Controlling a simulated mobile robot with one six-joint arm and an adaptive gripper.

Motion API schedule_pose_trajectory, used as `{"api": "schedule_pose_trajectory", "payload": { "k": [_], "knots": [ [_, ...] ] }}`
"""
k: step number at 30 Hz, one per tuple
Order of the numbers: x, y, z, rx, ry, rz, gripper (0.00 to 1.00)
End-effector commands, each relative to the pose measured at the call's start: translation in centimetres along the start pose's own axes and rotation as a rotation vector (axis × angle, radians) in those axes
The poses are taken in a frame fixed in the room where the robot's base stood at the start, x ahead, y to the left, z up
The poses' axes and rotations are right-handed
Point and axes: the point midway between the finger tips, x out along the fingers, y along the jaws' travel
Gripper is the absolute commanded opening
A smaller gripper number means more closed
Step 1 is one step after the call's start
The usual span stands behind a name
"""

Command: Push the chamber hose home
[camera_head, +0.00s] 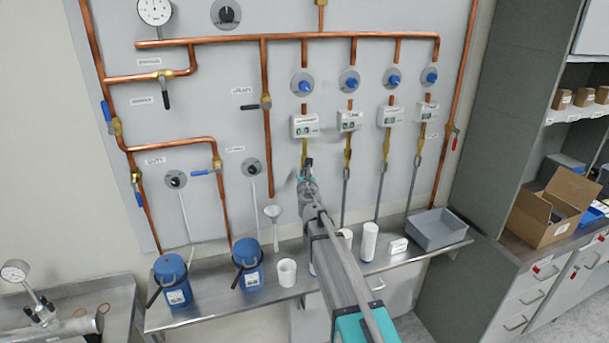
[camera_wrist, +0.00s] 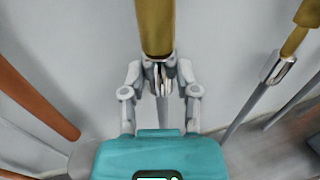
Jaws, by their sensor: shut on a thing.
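In the wrist view, my gripper (camera_wrist: 160,72) is shut on a silvery hose end (camera_wrist: 160,88) just below a wide brass fitting (camera_wrist: 155,25). A thin grey hose hangs below the fingers. The fingers hide whether the hose end is fully inside the fitting or a gap is left. In the head view, my gripper (camera_head: 307,168) is at the leftmost of the meter-fitted outlets, right under its brass fitting (camera_head: 304,147). The hose there is mostly hidden behind my arm. I cannot read the outlet's label well enough to confirm it is the chamber one.
Neighbouring grey hoses (camera_head: 346,193) hang from brass fittings to the right, close to my gripper. A copper pipe end (camera_head: 271,185) comes down at the left. The metal shelf (camera_head: 210,312) below carries blue flasks (camera_head: 246,262), white cups (camera_head: 287,272) and a grey bin (camera_head: 437,230).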

Motion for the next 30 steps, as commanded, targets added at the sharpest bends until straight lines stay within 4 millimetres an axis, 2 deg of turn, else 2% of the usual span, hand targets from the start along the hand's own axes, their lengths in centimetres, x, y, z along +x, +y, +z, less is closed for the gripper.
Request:
{"api": "schedule_pose_trajectory", "payload": {
  "k": [1, 6, 20, 26, 30],
  "knots": [
    [0.1, 0.0, 0.1, -0.001, 0.0, 0.001, 0.43],
    [0.1, 0.0, 0.1, -0.001, 0.0, 0.001, 0.74],
    [-0.2, 0.0, 0.0, 0.0, 0.0, 0.0, 0.74],
    [-1.6, 0.0, 0.0, 0.0, 0.0, 0.0, 0.74],
    [-3.4, 0.0, 0.0, 0.0, 0.0, 0.0, 0.74]
  ]
}}
